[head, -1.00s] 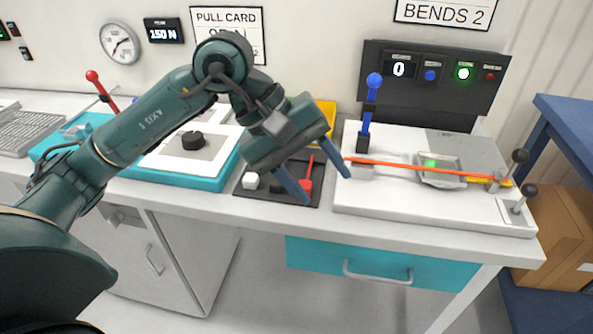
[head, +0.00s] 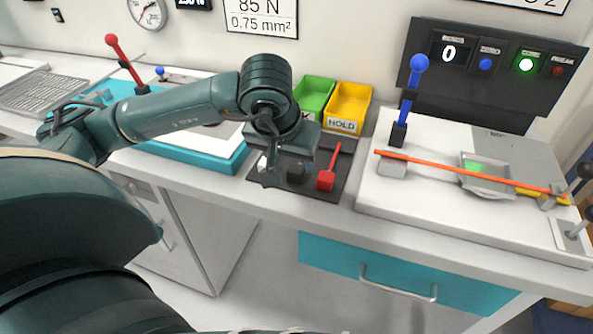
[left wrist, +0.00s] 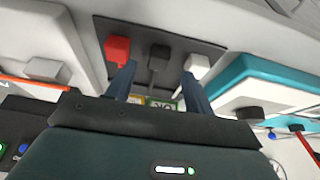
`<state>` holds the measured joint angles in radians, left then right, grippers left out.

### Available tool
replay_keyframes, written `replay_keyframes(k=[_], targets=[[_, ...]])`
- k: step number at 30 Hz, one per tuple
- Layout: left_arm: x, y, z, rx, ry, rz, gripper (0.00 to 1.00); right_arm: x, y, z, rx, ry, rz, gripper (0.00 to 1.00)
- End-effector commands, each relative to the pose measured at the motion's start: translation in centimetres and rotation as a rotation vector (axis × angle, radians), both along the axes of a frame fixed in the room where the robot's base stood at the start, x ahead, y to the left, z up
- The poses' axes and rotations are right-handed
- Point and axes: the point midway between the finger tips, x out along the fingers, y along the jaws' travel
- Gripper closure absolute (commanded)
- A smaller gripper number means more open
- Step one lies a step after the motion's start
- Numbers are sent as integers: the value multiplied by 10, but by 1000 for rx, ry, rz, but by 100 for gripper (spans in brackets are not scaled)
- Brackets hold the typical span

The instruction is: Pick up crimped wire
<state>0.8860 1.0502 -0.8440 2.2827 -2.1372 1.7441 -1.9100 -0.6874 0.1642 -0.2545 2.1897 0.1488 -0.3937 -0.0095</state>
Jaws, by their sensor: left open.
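The orange wire (head: 440,168) lies stretched across the white bench fixture (head: 400,210), from a small grey block at its left to a clamp at its right. A short piece of it shows at the left edge of the left wrist view (left wrist: 28,84). My left gripper (head: 268,170) points down over the dark tool mat (head: 262,188), left of the wire and apart from it. In the left wrist view its two fingers (left wrist: 160,88) stand apart with nothing held between them. My right gripper is not in view.
The mat holds a red-handled tool (head: 327,178), a black one (left wrist: 158,56) and a white one (left wrist: 198,64). Green (head: 316,95) and yellow (head: 348,104) bins stand behind. A blue upright lever (head: 410,90) rises near the wire's left end. A teal-edged station (head: 225,160) is at left.

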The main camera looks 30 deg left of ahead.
Motion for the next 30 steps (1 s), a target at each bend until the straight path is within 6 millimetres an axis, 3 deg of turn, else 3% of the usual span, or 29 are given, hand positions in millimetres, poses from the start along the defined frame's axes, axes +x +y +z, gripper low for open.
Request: replay_keyframes(k=[9, 17, 30], targets=[[21, 3, -37, -2, 5, 0, 47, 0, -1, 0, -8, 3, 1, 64], [22, 4, -38, -2, 3, 0, 47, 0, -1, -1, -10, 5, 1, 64], [22, 4, -38, -2, 2, -1, 83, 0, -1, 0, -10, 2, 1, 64]])
